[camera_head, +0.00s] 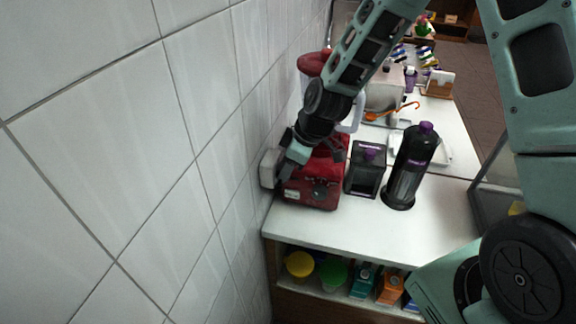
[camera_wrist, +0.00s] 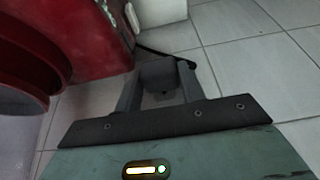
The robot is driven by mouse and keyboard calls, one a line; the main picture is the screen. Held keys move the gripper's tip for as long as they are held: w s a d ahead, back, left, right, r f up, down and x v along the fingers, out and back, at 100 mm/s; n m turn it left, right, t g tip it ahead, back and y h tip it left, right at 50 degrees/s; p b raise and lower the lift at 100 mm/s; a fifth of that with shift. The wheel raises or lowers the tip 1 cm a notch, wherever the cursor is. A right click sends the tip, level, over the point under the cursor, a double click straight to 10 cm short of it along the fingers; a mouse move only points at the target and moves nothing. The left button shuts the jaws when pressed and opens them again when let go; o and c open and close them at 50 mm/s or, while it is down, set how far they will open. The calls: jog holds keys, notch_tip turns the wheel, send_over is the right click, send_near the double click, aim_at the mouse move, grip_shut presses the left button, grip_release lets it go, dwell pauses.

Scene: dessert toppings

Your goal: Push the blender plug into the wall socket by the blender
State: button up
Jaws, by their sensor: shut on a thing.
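The red blender base (camera_head: 312,190) stands on the white counter close to the tiled wall, partly hidden behind my arm. The pale wall socket box (camera_head: 268,168) sits on the wall just left of the blender. My gripper (camera_head: 284,168) is beside this box, between the wall and the blender. In the wrist view my gripper (camera_wrist: 160,80) is shut on the dark plug (camera_wrist: 158,76), and a black cable runs from behind it. A white block (camera_wrist: 158,10) at the top seems to be the socket, apart from the plug in the picture. The socket holes and plug pins are hidden.
A dark square container (camera_head: 366,170) and a dark bottle with a purple cap (camera_head: 409,165) stand right of the blender. The counter's front (camera_head: 300,224) is bare. Several colourful items lie on the shelf below. The tiled wall (camera_head: 190,190) is close on the left.

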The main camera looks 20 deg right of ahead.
jog(key=shift+s+d, duration=0.2)
jog(key=shift+s+d, duration=0.15)
jog(key=shift+d, duration=0.15)
jog(key=shift+s+d, duration=0.1)
jog(key=shift+w+a, duration=0.45)
jog(key=shift+a, duration=0.2)
dwell(1.6)
jog(key=o, duration=1.1)
jog(key=shift+o, duration=0.2)
